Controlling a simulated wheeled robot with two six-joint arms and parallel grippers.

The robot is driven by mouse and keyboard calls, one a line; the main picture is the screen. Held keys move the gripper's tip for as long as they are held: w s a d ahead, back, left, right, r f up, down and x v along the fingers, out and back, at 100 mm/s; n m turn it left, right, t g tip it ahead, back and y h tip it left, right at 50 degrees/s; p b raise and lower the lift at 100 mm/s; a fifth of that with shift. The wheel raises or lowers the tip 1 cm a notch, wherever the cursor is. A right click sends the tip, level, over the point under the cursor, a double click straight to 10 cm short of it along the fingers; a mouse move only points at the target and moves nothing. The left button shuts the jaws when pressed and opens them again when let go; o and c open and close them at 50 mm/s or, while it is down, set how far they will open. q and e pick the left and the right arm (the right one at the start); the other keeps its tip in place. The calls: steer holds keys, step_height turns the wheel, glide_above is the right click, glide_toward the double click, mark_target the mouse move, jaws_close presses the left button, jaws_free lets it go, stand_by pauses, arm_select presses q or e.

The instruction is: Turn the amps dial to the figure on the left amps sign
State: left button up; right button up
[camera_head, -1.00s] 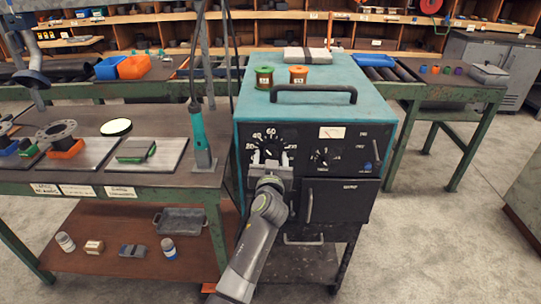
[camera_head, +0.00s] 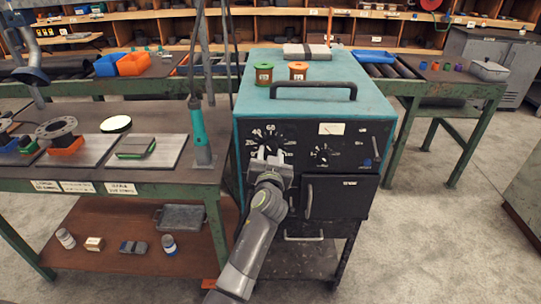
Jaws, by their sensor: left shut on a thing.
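The teal welding machine (camera_head: 368,104) stands in the middle, its black front panel facing me. The amps dial (camera_head: 266,140) is the larger dial at the panel's left, with white figures around it; 40 and what looks like 60 show at its top. My left gripper (camera_head: 267,160) is at this dial from below, shut on its knob. The gripper hides the knob and the dial's lower part, so I cannot read the setting. Small signs sit on the bench's front edge, the left one (camera_head: 46,186) among them; their print is too small to read. My right gripper is not in view.
A smaller dial (camera_head: 322,155) and a small meter (camera_head: 331,129) are right of the amps dial. A handled door (camera_head: 340,198) is below. A green spool (camera_head: 264,75) and an orange spool (camera_head: 298,71) stand on top. The bench (camera_head: 190,184) is close on the left.

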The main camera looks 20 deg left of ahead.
arm_select(q)
steer(key=m, duration=0.3)
steer(key=shift+m, duration=0.4)
steer(key=shift+m+p, duration=0.45)
steer(key=shift+m, duration=0.65)
steer(key=o, duration=1)
